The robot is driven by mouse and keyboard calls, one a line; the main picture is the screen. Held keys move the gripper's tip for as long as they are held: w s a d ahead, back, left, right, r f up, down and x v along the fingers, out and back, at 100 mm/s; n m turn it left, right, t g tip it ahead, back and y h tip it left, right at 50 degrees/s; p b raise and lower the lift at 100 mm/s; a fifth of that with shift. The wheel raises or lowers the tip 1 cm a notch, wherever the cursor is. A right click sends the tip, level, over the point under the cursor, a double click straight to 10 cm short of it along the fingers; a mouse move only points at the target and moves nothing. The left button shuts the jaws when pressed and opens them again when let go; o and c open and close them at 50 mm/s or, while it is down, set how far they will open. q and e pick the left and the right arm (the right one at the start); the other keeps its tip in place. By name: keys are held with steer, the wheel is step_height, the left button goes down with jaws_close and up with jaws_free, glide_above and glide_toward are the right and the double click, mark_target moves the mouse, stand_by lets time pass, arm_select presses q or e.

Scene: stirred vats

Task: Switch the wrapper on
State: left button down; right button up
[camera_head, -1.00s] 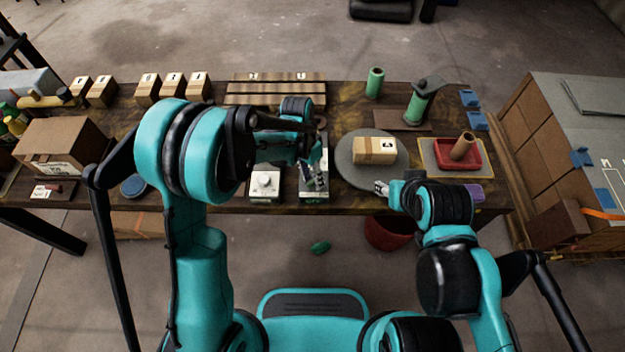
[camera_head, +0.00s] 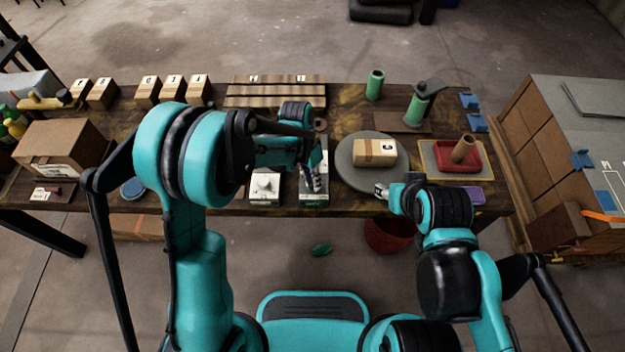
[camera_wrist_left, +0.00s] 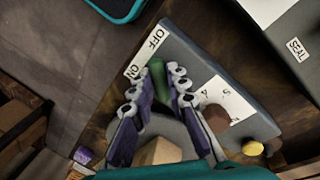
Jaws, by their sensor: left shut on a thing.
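The wrapper's control box shows in the left wrist view as a grey panel (camera_wrist_left: 190,48) with OFF and ON labels, a numbered white dial plate and a brown knob (camera_wrist_left: 217,118). A green switch lever (camera_wrist_left: 158,75) stands beside the labels. My left gripper (camera_wrist_left: 158,88) has its fingers closed around the lever; its exact setting is unclear. A carton (camera_head: 375,152) sits on the round grey turntable (camera_head: 356,181). My right gripper (camera_head: 381,190) is by the turntable's front edge, its fingers too small to judge.
A second box with a white dial (camera_head: 265,187) stands just left; one marked SEAL (camera_wrist_left: 296,48) shows in the wrist view. A red tray (camera_head: 475,165) and green cylinders (camera_head: 375,84) stand to the right. Several cartons (camera_head: 148,90) line the back left.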

arm_select(q)
steer(key=n, duration=0.4)
steer(key=shift+s+t, duration=0.1)
steer(key=shift+t, duration=0.2)
steer(key=n+b, duration=0.1)
steer(key=n, duration=0.3)
steer(key=shift+s+n+t+h, duration=0.1)
steer(key=shift+n+t+h, duration=0.2)
steer(key=shift+t, duration=0.1)
steer(key=n+t, duration=0.1)
steer(key=n, duration=0.3)
steer(key=shift+d, duration=0.15)
steer(key=shift+n+t+b, duration=0.3)
steer(key=shift+n+b, duration=0.1)
steer(key=shift+n, duration=1.7)
steer(key=c, duration=1.5)
jaws_free()
